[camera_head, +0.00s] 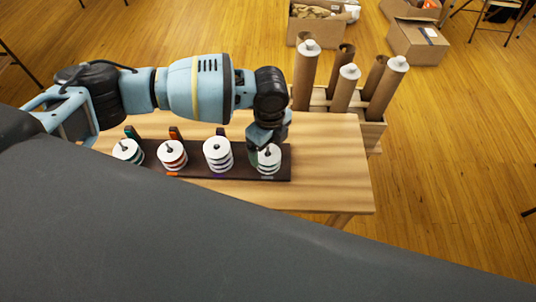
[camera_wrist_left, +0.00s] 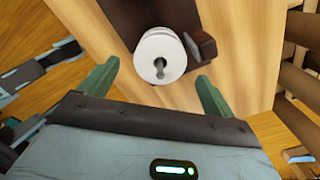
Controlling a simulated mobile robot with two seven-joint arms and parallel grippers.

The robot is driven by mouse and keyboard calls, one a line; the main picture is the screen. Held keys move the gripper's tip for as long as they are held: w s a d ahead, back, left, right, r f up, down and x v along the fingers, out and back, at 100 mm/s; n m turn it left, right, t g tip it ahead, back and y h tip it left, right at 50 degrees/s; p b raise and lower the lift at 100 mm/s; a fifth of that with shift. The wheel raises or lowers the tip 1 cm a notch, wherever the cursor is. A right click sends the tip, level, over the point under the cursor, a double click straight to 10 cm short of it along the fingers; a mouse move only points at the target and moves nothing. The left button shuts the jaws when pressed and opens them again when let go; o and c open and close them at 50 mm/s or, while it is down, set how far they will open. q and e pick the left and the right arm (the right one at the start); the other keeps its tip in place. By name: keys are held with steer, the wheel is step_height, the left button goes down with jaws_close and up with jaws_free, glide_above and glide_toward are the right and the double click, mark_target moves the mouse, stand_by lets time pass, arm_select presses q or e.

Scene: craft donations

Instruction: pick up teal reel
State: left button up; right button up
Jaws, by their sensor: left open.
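Several reels with white round tops stand in a row on a dark rack (camera_head: 200,178). The reel at the right end (camera_head: 268,165) has dark greenish bands; the left-end reel (camera_head: 127,152) also shows green, so I cannot tell surely which is teal. My left gripper (camera_head: 266,140) is right above the right-end reel and partly covers it. In the left wrist view, one white reel top (camera_wrist_left: 158,52) with a dark centre slot lies ahead of the open green fingers (camera_wrist_left: 158,85), roughly midway between them. Nothing is held. My right gripper is out of view.
A wooden holder (camera_head: 372,128) with several tall brown tubes stands at the table's back right. The wooden table (camera_head: 335,165) is bare right of the rack.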

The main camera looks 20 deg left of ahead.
mark_target(268, 151)
arm_select(q)
steer(key=f, duration=0.3)
steer(key=shift+a+f, duration=0.1)
steer(key=shift+a, duration=0.1)
steer(key=c, duration=1.1)
steer(key=shift+o, duration=0.2)
step_height(268, 151, up, 10)
steer(key=shift+r, duration=0.1)
steer(key=shift+a, duration=0.1)
